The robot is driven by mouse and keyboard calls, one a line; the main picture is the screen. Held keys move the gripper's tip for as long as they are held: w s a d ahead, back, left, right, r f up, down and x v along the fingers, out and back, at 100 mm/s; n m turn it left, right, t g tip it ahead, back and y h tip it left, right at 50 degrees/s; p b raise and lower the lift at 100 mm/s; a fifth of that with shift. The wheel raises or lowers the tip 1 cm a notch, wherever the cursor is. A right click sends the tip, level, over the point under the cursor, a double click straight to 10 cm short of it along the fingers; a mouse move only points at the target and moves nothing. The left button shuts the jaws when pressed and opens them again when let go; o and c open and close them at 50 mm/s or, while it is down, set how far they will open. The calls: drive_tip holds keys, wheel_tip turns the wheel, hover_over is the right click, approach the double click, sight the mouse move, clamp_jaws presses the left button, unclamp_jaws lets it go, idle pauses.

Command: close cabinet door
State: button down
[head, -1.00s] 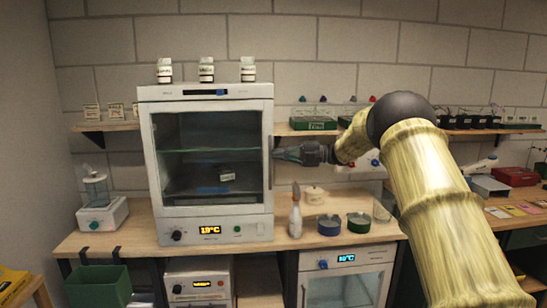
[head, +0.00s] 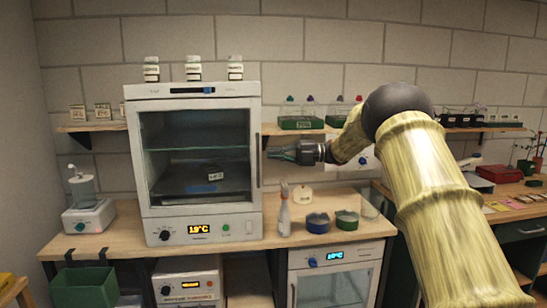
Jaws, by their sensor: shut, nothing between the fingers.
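The white cabinet (head: 195,91) with a glass-fronted door (head: 249,190) stands on the wooden bench in the head view. Its door appears flush with the front, and a dark vertical handle (head: 257,160) runs along its right edge. Through the glass I see shelves with a small labelled item and a blue item. My gripper (head: 272,154) is shut and empty, just right of the handle, pointing left at the cabinet's right side. I cannot tell whether it touches the handle or door.
A spray bottle (head: 284,210), a blue round dish (head: 317,223) and a green round dish (head: 346,220) stand on the bench right of the cabinet. Several small jars stand on top of the cabinet. A wall shelf (head: 350,131) runs behind my arm.

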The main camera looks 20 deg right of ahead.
drive_tip(key=w+d+b, duration=0.1)
drive_tip(key=w+d, duration=0.1)
drive_tip(key=d, duration=0.6)
drive_tip(key=shift+w+b, duration=0.35)
drive_tip(key=shift+w, duration=0.05)
drive_tip(key=shift+f, duration=0.1)
